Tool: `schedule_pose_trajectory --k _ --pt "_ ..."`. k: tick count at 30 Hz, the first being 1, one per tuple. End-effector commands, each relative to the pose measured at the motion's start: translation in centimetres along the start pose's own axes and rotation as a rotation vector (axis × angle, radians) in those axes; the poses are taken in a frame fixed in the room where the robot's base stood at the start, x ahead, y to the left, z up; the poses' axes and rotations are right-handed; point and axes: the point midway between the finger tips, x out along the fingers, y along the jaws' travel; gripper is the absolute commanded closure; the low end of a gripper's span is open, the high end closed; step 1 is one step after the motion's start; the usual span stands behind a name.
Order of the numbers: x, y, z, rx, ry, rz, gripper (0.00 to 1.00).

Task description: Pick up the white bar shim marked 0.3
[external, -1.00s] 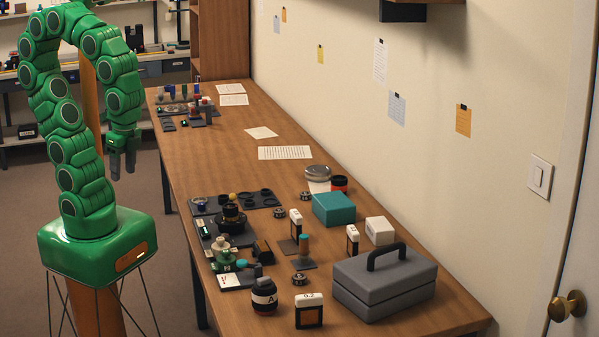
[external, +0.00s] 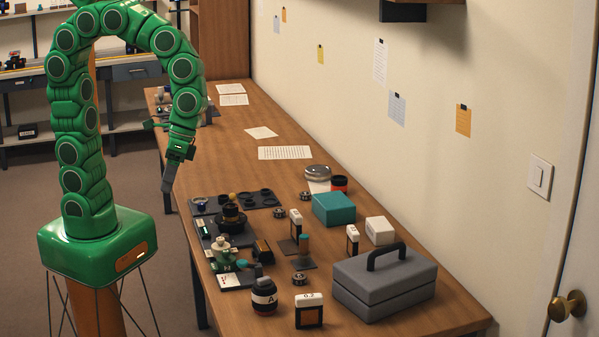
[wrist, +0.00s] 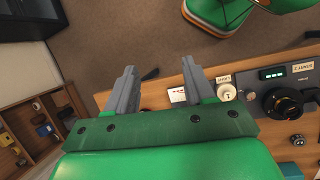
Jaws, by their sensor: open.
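Three white-topped pieces with dark bodies stand on the table in the external view. The front one (external: 309,311) has a mark that looks like 0.2. The marks on the middle one (external: 295,223) and the right one (external: 352,240) are too small to read, so I cannot tell which is the 0.3 shim. My gripper (external: 168,180) hangs at the table's left edge, well left of all three, pointing down. In the wrist view my gripper (wrist: 157,75) shows two grey fingers wide apart with nothing between them.
A grey toolbox (external: 383,285), a teal box (external: 334,209) and a white box (external: 380,231) stand along the wall side. A black jar (external: 264,298) stands near the front piece. A dark round fixture (external: 231,216) sits on the left. The table's middle, around the papers, is clear.

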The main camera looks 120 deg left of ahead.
Motion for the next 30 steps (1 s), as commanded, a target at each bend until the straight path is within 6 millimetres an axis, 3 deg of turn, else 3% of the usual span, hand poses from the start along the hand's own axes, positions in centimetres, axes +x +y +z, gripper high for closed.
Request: schedule_pose_trajectory --k 14,30 --pt "-1.2 2.9 -11.2 -0.334 -0.083 0.212 0.47" --pt "-2.2 2.1 -25.1 -0.681 -0.195 0.463 0.47"
